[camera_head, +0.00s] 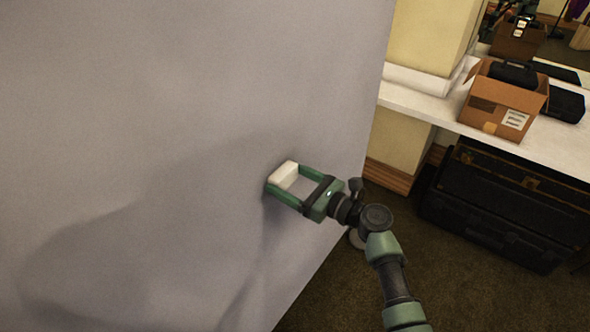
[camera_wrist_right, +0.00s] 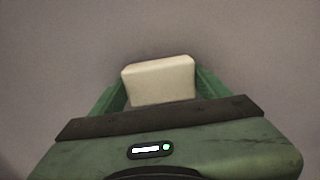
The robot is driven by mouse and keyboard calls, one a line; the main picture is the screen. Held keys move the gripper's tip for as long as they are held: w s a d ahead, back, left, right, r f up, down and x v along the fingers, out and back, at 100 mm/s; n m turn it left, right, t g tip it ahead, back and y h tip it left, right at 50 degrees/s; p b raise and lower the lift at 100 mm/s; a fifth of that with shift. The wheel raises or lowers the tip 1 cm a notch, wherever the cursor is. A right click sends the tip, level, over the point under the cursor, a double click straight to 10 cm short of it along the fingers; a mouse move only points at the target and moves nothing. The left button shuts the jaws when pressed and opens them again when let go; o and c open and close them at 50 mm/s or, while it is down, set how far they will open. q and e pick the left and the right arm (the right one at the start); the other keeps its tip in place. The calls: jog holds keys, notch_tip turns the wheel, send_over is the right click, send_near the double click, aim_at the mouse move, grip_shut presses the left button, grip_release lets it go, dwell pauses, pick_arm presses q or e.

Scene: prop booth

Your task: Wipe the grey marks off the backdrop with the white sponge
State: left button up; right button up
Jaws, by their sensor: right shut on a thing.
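The white sponge (camera_head: 284,175) is a small pale block between the green fingers of my right gripper (camera_head: 282,180), which is shut on it. In the right wrist view the sponge (camera_wrist_right: 159,80) sits between the fingertips of the gripper (camera_wrist_right: 158,84), with the grey surface behind it. The backdrop (camera_head: 180,90) is a large plain grey-lilac panel filling the left of the head view. The sponge is at or very close to its surface, near the right edge; I cannot tell if they touch. Dark soft shadows lie on the backdrop. I cannot make out distinct grey marks. My left gripper is not in view.
Right of the backdrop's edge, a white counter (camera_head: 428,106) holds an open cardboard box (camera_head: 504,101) and a black case (camera_head: 566,104). A large black case (camera_head: 495,215) stands on the brown carpet (camera_head: 440,285) below. The backdrop left of my gripper is unobstructed.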

jog(key=shift+s+a, duration=0.15)
jog(key=shift+p+v, duration=0.85)
jog(key=shift+v, duration=2.15)
jog(key=shift+p, duration=0.3)
jog(key=v, duration=0.3)
jog(key=shift+p, duration=0.35)
